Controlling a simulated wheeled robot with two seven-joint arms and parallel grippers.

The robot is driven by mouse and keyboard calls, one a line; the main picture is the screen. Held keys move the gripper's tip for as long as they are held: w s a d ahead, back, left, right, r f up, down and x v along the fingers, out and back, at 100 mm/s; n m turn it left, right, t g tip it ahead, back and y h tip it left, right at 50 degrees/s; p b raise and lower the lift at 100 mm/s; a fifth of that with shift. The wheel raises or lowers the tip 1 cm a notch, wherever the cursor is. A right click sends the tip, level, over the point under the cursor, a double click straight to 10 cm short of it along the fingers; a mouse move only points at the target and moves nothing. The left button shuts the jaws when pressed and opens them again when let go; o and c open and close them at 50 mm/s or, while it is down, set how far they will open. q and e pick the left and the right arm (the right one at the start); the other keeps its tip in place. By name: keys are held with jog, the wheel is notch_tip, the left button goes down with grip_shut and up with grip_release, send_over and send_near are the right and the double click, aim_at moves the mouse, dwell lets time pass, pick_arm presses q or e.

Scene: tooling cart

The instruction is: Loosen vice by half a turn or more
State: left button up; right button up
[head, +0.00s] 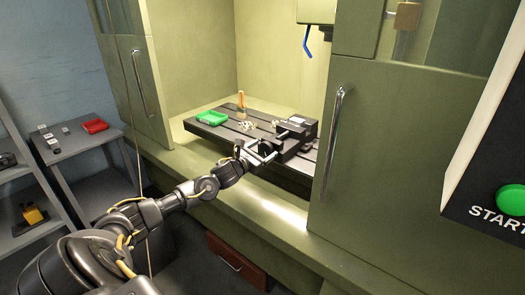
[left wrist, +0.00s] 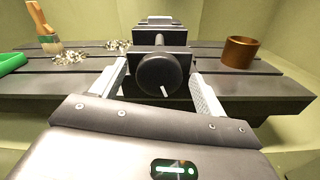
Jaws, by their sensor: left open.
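The dark vice (head: 294,136) sits on the slotted machine table (head: 215,129) inside the green enclosure. In the left wrist view the vice's round black knob (left wrist: 164,74) faces me, with a short white mark on its lower face. My left gripper (head: 262,153) is at the front of the vice. In the left wrist view its two fingers (left wrist: 163,88) stand open on either side of the knob, with visible gaps, so it does not grip it. The vice body (left wrist: 160,35) is partly hidden behind the knob. My right gripper is not in view.
A green tray (head: 212,118), a brush (head: 241,99) and metal chips (head: 245,126) lie on the machine table. A copper-coloured cup (left wrist: 240,52) stands right of the vice in the left wrist view. Door handles (head: 333,140) flank the opening.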

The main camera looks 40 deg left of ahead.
pick_arm(q)
jog(key=shift+c, duration=0.3)
jog(key=c, duration=0.7)
jog(key=shift+c, duration=1)
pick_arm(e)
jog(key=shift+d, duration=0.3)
pick_arm(q)
jog(key=shift+n, duration=0.3)
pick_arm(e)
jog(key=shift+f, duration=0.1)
